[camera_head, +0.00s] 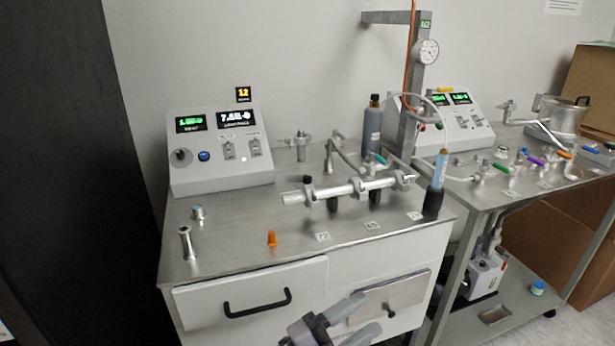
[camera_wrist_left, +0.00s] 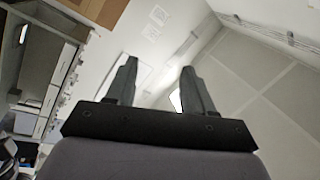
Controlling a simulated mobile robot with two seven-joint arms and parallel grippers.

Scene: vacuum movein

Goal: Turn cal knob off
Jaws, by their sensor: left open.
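I cannot tell for sure which control is the cal knob. A grey control box (camera_head: 212,178) at the back left of the near bench has a dark round knob (camera_head: 181,156) at its left and a blue button (camera_head: 204,155) beside it. The knob's exact setting is too small to read. My left gripper (camera_head: 367,315) is open and empty in front of the bench drawers, low and well apart from the box. My right gripper is not in view.
The bench top (camera_head: 225,235) carries a metal tube assembly (camera_head: 350,188), an orange cone (camera_head: 271,238) and small metal fittings. A second control box (camera_head: 455,125) stands farther right, behind a post with a gauge (camera_head: 427,52). A dark panel (camera_head: 70,150) borders the left.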

